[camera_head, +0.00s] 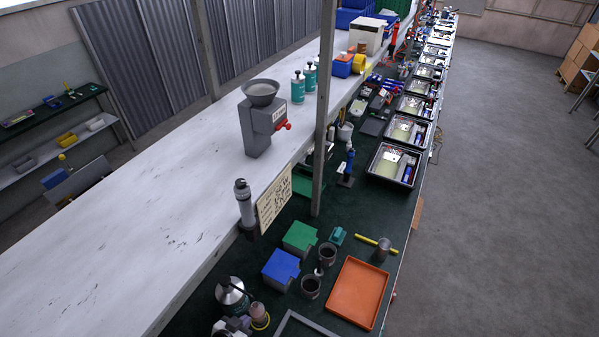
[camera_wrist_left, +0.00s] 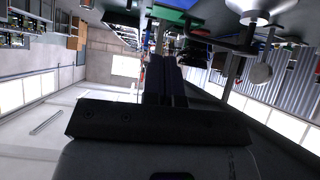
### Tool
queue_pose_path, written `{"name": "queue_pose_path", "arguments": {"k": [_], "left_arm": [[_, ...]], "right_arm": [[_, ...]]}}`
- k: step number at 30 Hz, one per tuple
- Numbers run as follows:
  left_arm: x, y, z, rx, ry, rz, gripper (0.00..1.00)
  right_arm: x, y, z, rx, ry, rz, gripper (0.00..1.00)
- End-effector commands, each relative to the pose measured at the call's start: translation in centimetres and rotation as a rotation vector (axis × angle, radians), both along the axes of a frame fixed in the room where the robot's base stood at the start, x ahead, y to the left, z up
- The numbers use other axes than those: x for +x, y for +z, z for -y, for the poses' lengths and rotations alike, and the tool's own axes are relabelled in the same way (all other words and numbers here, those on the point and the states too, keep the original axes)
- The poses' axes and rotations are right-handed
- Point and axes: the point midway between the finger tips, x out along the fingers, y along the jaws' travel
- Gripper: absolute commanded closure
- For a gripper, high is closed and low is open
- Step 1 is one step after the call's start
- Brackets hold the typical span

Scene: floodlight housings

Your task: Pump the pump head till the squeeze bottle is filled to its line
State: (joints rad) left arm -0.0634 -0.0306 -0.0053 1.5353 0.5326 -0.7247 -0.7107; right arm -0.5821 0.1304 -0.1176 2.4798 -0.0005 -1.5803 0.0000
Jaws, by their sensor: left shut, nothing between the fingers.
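A pump can (camera_head: 232,293) with a metallic domed top, a dark pump head and a teal label stands at the bottom of the head view, on the green bench top. A small pinkish container (camera_head: 258,310) stands close beside it with a yellow ring at its base; it looks like the squeeze bottle. Its fill level and line are too small to read. My left gripper (camera_head: 232,326) shows partly at the bottom edge, close to the can; I cannot tell whether they touch. In the left wrist view its dark fingers (camera_wrist_left: 165,80) are together and empty. My right gripper is not in view.
An orange tray (camera_head: 340,312), blue bin (camera_head: 281,268), green bin (camera_head: 300,237) and dark cups (camera_head: 311,287) stand to the right. A mallet (camera_head: 382,248) lies beyond the tray. A post (camera_head: 323,120) rises from the bench beside the raised white shelf (camera_head: 120,240).

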Motion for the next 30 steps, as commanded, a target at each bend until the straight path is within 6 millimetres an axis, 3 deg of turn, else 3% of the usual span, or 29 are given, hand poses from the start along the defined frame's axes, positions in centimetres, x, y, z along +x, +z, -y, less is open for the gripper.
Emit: {"name": "queue_pose_path", "arguments": {"k": [5,8,14,19,25,30], "left_arm": [[-1.7,-1.2,0.4,-0.093,0.049,-0.184,1.0],[-2.4,-0.8,0.4,-0.109,0.075,-0.272,1.0],[-3.0,3.3,-0.3,-0.09,0.145,-0.379,1.0],[-4.3,9.0,-1.9,-0.024,0.234,-0.401,1.0],[-10.7,15.0,-4.6,0.112,0.331,-0.383,1.0],[-16.9,17.3,-5.4,0.183,0.323,-0.349,1.0]], "right_arm": [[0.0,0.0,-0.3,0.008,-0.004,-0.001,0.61],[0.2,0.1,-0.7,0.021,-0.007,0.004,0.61],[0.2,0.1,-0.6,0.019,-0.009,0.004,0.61],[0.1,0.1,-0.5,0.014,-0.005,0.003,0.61],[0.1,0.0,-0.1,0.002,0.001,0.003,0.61],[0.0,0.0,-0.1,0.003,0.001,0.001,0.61]]}}
